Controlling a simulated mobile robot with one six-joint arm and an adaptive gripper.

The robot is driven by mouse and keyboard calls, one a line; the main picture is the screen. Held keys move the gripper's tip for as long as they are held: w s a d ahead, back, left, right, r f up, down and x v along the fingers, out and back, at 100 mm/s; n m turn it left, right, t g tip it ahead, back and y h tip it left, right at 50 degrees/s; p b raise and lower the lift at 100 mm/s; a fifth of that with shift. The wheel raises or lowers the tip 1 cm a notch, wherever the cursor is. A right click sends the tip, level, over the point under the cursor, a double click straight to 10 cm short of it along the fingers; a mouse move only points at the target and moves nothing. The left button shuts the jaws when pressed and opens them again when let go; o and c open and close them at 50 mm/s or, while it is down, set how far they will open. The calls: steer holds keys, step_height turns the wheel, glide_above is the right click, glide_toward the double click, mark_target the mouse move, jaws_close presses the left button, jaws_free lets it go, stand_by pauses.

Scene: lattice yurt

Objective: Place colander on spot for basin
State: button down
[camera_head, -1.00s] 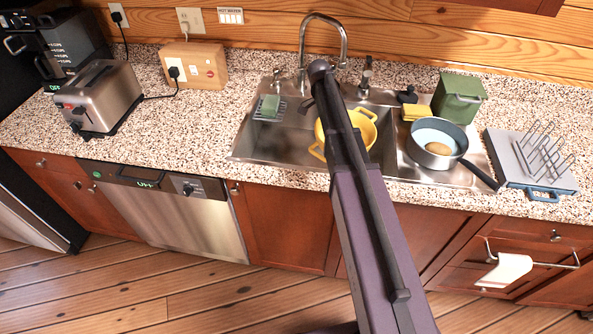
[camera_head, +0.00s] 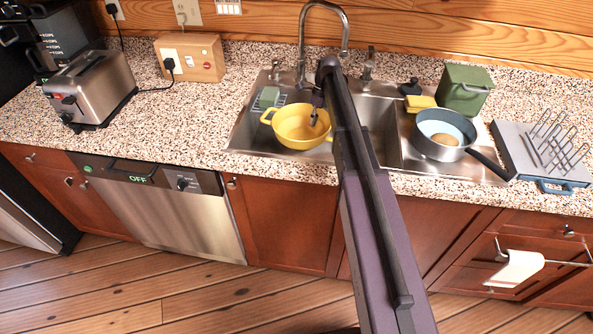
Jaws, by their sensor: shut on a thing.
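The yellow colander (camera_head: 291,130), with two loop handles, is over the left basin (camera_head: 252,135) of the steel sink. My gripper (camera_head: 315,117) is shut on the colander's right side, with its fingers at the rim. My arm comes up from below and hides part of the sink just right of the colander. The colander looks upright. I cannot tell whether it touches the basin floor.
The right basin (camera_head: 380,120) is partly hidden by my arm. A tall faucet (camera_head: 302,50) rises behind the sink. A grey pan (camera_head: 442,132) sits at the sink's right, near a green bin (camera_head: 465,90) and a dish rack (camera_head: 550,150).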

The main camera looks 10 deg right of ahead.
steer(key=shift+w+a+f+m+t+y+b, duration=0.1)
steer(key=shift+w+f+m+t+b, duration=0.05)
steer(key=shift+f+m+b, duration=0.35)
steer(key=shift+w+a+f+m+t+y+b, duration=0.15)
steer(key=shift+w+f+b, duration=0.1)
steer(key=shift+f, duration=0.4)
steer(key=shift+w+f+m+t+y+b, duration=0.1)
steer(key=shift+f+m+b, duration=0.3)
steer(key=shift+f, duration=0.15)
step_height(320, 180, down, 6)
steer(key=b, duration=0.6)
steer(key=shift+f, duration=0.15)
steer(key=shift+f, duration=0.1)
steer(key=shift+f+b, duration=1.75)
steer(key=shift+b, duration=0.25)
steer(key=shift+f, duration=0.1)
steer(key=c, duration=1.2)
jaws_free()
steer(key=o, duration=0.4)
steer(key=shift+r, duration=0.2)
